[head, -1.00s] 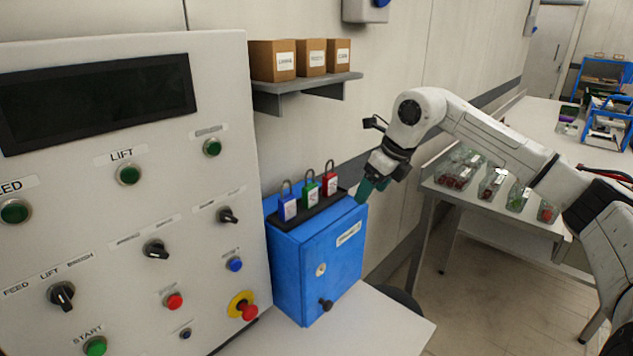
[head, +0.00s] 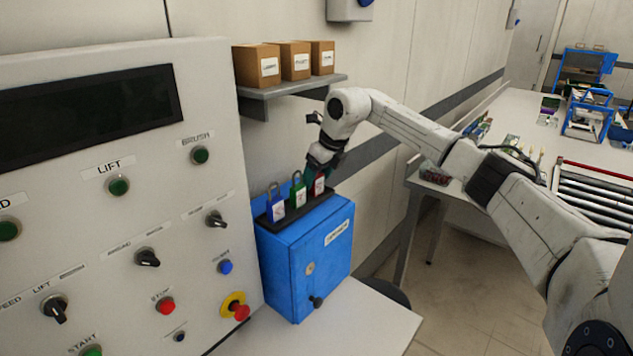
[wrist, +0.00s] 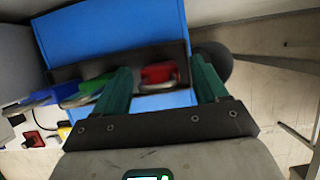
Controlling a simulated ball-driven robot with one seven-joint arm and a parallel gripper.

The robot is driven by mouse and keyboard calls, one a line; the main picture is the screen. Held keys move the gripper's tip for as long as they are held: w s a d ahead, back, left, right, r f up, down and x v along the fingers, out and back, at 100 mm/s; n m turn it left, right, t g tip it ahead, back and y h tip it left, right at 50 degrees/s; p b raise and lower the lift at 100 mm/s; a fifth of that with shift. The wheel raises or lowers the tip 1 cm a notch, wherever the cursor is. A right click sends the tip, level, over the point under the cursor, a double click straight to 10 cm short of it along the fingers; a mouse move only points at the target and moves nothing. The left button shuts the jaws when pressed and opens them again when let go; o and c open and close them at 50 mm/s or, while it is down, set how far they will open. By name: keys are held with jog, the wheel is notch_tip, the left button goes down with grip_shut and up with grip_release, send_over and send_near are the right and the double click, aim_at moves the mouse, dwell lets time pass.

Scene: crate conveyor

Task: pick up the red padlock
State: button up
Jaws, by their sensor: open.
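The red padlock (head: 319,186) stands at the right end of a black tray on top of a blue box, its upper part hidden by my gripper in the head view. In the wrist view the red padlock (wrist: 158,75) shows between the two green fingers, nearer the left one. My gripper (head: 318,176) is open, pointing down just above and around the padlock; it also shows in the wrist view (wrist: 163,80). I cannot tell whether a finger touches it. A green padlock (head: 298,193) and a blue padlock (head: 276,205) stand to its left.
The blue box (head: 305,265) stands on a white table (head: 375,320) beside a control panel (head: 100,230) with buttons and knobs. A wall shelf (head: 290,87) with cardboard boxes (head: 295,60) is above and behind. A workbench (head: 505,110) is at the right.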

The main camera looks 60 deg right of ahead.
jog(key=shift+x, duration=0.85)
jog(key=c, duration=1.1)
